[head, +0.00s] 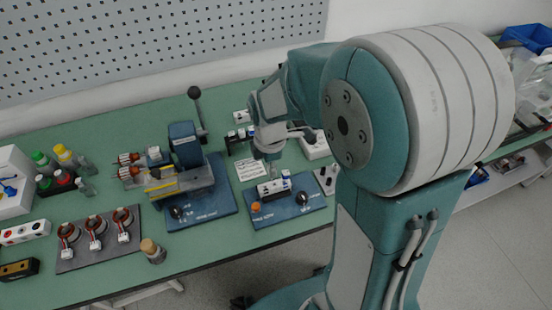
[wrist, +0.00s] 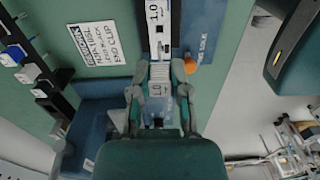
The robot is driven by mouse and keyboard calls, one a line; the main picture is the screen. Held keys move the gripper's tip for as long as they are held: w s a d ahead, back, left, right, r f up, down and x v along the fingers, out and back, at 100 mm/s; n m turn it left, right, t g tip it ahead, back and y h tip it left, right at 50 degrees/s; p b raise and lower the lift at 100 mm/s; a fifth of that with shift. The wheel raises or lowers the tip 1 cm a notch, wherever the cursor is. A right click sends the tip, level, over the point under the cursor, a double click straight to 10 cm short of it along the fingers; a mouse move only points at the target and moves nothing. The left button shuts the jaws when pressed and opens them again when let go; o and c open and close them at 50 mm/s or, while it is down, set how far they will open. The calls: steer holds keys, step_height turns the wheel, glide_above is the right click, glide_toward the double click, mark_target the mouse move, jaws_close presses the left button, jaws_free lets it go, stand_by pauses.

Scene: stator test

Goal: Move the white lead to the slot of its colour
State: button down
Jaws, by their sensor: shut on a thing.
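In the head view my gripper (head: 268,152) points down above the blue test plate (head: 302,205). A block with white and dark parts (head: 274,187) stands on that plate. The lead is too small to make out there, and slot colours are not clear.
An orange knob (head: 255,206) sits on the plate's left side. A blue-based machine with a lever (head: 187,145) stands to the left. A printed card (head: 251,170) lies behind the plate. A dark rack (wrist: 38,72) with white and blue plugs is left in the wrist view.

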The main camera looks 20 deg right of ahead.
steer(key=shift+a+f, duration=0.25)
steer(key=shift+f, duration=0.3)
steer(key=shift+d+r+y, duration=0.1)
steer(key=shift+d+y, duration=0.2)
steer(key=shift+d, duration=0.9)
steer(key=shift+a+f, duration=0.25)
steer(key=shift+a, duration=1)
steer(key=shift+d+f, duration=0.1)
steer(key=shift+d, duration=0.4)
steer(key=shift+a, duration=0.3)
steer(key=shift+f, duration=0.1)
steer(key=shift+d, duration=0.4)
